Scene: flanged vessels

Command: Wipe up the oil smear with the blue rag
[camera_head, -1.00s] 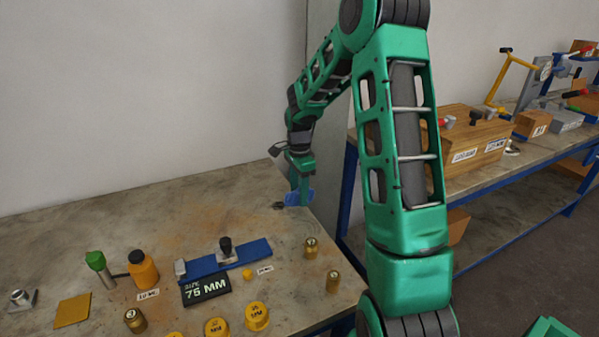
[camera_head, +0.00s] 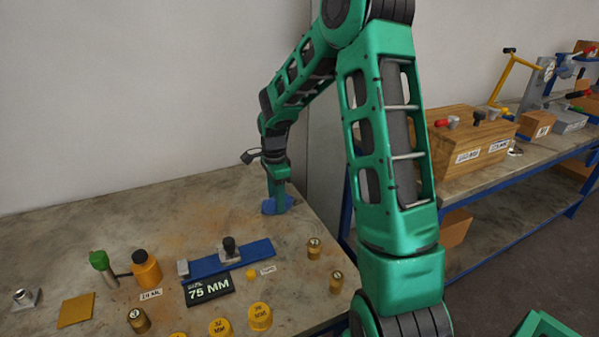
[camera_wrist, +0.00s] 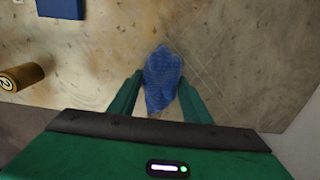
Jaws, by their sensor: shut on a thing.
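The blue rag (camera_head: 268,207) is at the bench top near its back right corner. My gripper (camera_head: 279,207) points down and is shut on it. In the wrist view the rag (camera_wrist: 162,78) hangs bunched between the two green fingers, flat against or just over the bench; contact is hard to tell. No distinct oil smear shows now; the rag and fingers hide the patch beneath them.
Brass cylinders (camera_head: 314,247) stand near the right edge. The bench around the rag is clear.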

